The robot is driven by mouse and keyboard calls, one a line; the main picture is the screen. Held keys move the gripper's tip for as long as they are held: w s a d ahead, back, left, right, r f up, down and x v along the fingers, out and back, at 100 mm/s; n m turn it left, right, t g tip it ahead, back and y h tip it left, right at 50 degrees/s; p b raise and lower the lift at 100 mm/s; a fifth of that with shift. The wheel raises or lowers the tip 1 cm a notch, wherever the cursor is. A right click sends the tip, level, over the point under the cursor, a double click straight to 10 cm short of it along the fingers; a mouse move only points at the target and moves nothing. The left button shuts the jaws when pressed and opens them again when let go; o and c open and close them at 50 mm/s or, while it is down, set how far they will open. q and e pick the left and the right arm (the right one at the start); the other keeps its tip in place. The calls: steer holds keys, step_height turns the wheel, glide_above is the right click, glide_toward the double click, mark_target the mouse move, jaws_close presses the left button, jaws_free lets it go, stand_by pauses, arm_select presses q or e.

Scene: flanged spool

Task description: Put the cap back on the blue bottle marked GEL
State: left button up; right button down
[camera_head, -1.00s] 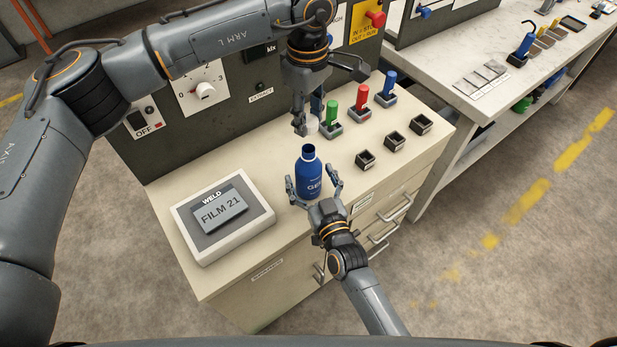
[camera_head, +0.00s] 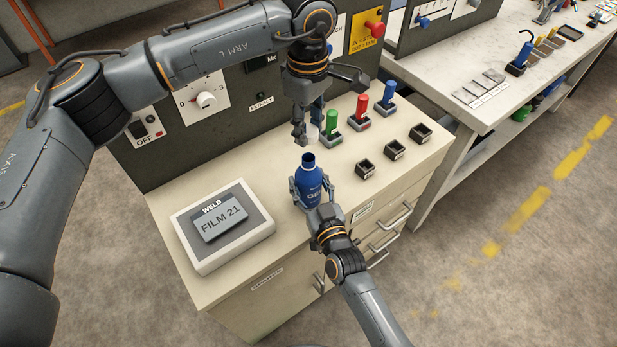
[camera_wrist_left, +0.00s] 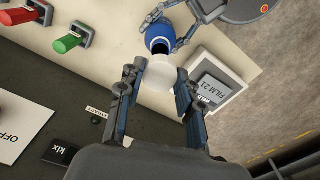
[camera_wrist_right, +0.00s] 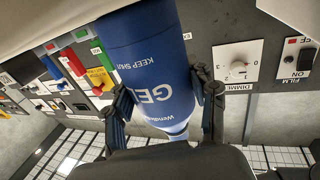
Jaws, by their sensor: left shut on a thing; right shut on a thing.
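The blue bottle marked GEL (camera_head: 308,175) stands upright on the cabinet top with its neck open and bare. My right gripper (camera_head: 312,187) is shut on the bottle's body from the front; the right wrist view shows the bottle (camera_wrist_right: 150,65) between its fingers. My left gripper (camera_head: 307,135) is shut on the white cap (camera_wrist_left: 157,72), which shows between its fingertips in the left wrist view. The cap is held above and slightly behind the bottle mouth, apart from it. In the head view the fingers partly hide the cap.
A WELD FILM 21 display box (camera_head: 257,232) sits left of the bottle. Green (camera_head: 332,121), red (camera_head: 363,108) and blue (camera_head: 389,94) handles stand in holders behind right, with small black empty holders (camera_head: 395,150) in front. A dark panel (camera_head: 165,165) rises behind.

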arm_select(q)
glide_above(309, 163)
steer(key=shift+f, duration=2.45)
steer(key=shift+f, duration=0.9)
steer(key=shift+f, duration=0.55)
